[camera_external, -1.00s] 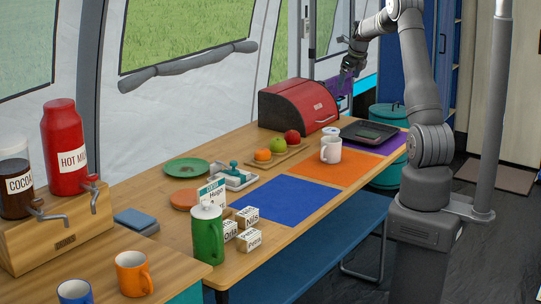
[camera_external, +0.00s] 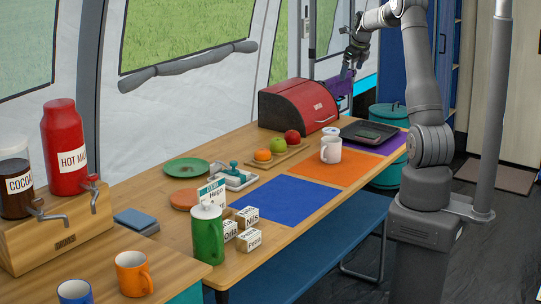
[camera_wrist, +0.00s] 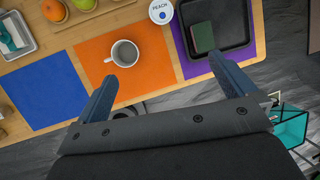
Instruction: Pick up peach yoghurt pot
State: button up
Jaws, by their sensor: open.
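The peach yoghurt pot shows in the wrist view as a round white lid (camera_wrist: 161,12) marked PEACH, at the top edge, partly cut off. In the external view its pale lid (camera_external: 331,131) shows just behind the white mug (camera_external: 331,151), which hides part of the pot. My gripper (camera_external: 348,70) is held high above the far end of the table, apart from the pot. In the wrist view the fingers of my gripper (camera_wrist: 163,69) are spread wide with nothing between them.
A black tray (camera_external: 352,136) holding a green item (camera_wrist: 201,38) stands right of the pot. Fruit on a wooden board (camera_external: 283,160) lies to its left. The red bread bin (camera_external: 298,105) stands behind. The blue mat (camera_external: 288,200) is bare.

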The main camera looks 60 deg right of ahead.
jog(key=c, duration=0.3)
jog(key=n+g+y, duration=0.1)
jog(key=n+g, duration=0.2)
jog(key=n, duration=2.4)
send_over(331, 130)
jog(key=s+a, duration=0.1)
notch_tip(331, 130, down, 14)
jog(key=f, duration=0.8)
jog(key=w+d+f, duration=0.1)
jog(key=f, duration=0.2)
jog(key=shift+d+f, duration=0.1)
jog(key=shift+f, duration=0.3)
jog(key=shift+w+d+f, duration=0.1)
jog(key=shift+w+f, duration=0.05)
jog(key=shift+f, duration=2.5)
